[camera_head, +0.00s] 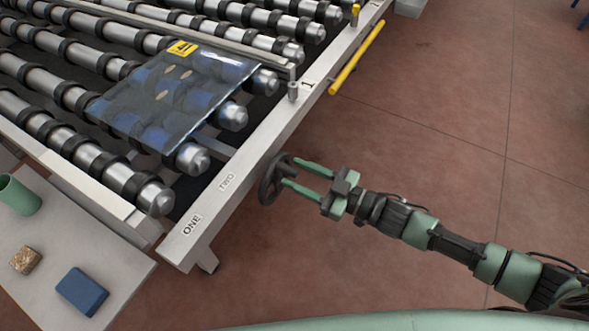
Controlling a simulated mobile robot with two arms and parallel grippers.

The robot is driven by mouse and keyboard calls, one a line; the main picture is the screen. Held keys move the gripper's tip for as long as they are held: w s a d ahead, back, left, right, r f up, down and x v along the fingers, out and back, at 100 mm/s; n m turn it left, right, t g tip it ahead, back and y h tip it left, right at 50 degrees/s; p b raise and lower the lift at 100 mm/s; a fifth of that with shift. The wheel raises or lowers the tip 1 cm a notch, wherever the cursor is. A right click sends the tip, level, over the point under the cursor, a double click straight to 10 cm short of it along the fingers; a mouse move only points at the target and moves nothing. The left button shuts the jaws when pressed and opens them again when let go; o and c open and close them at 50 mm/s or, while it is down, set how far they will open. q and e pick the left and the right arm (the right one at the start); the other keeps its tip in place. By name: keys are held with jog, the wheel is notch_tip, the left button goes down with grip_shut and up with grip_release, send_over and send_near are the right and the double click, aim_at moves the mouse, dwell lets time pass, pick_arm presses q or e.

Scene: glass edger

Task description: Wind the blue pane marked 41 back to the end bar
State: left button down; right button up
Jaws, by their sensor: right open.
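The blue see-through glass pane (165,100) lies flat across several rollers. A yellow label (183,48) is at its far corner; its dark marking is too small to read surely. A grey bar (225,43) runs across the rollers just beyond the pane, ending at an upright post (293,88); I cannot tell whether this is the end bar. A dark handwheel (272,182) sits on the outer side of the frame. My right gripper (290,173) is open, with its two green fingers reaching to the wheel's rim. My left gripper is not in view.
The pale frame rail (240,165) carries the marks ONE and TWO. A yellow rail (357,58) runs along its outer side. A grey table (60,245) at lower left holds a green cup (20,195), a blue block (82,291) and a brown block (25,260). The floor at right is clear.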

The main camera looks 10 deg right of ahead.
jog(key=shift+w+a, duration=0.45)
jog(key=shift+a, duration=0.15)
grip_shut()
dwell(1.1)
